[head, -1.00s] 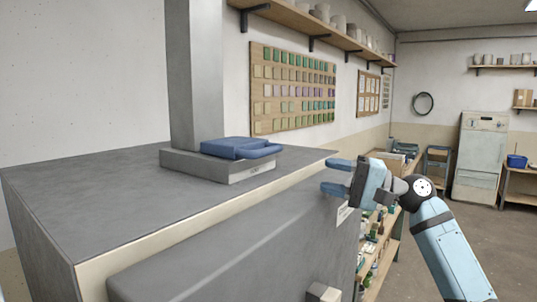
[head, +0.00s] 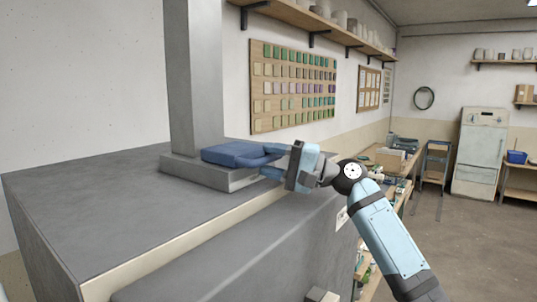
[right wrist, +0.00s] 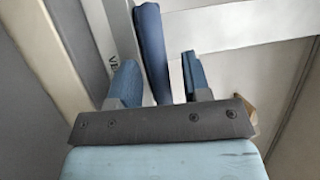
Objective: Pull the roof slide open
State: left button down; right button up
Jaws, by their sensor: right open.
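The roof slide (head: 235,155) is a flat blue piece with a looped handle, lying on a grey collar (head: 205,172) at the foot of the flue on the kiln roof. My right gripper (head: 272,162) is at the handle's right end in the head view, with its fingers pointing left. In the right wrist view, the slide's blue bar (right wrist: 151,45) runs between the two fingers of my right gripper (right wrist: 160,80). The jaws are open, with a visible gap between the bar and the right finger. My left gripper is not in view.
The grey flue (head: 195,75) rises behind the slide. The flat kiln roof (head: 95,195) is bare to the left. A wooden shelf (head: 325,28) and a tile board (head: 292,88) are on the wall behind. Open floor lies to the right.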

jog(key=shift+w+a, duration=0.1)
jog(key=shift+a, duration=0.25)
grip_shut()
jog(key=s+d, duration=0.2)
jog(key=d, duration=0.1)
jog(key=s+d, duration=0.1)
jog(key=d, duration=0.1)
jog(key=shift+s, duration=0.25)
jog(key=shift+a, duration=0.15)
jog(key=shift+w, duration=0.1)
grip_release()
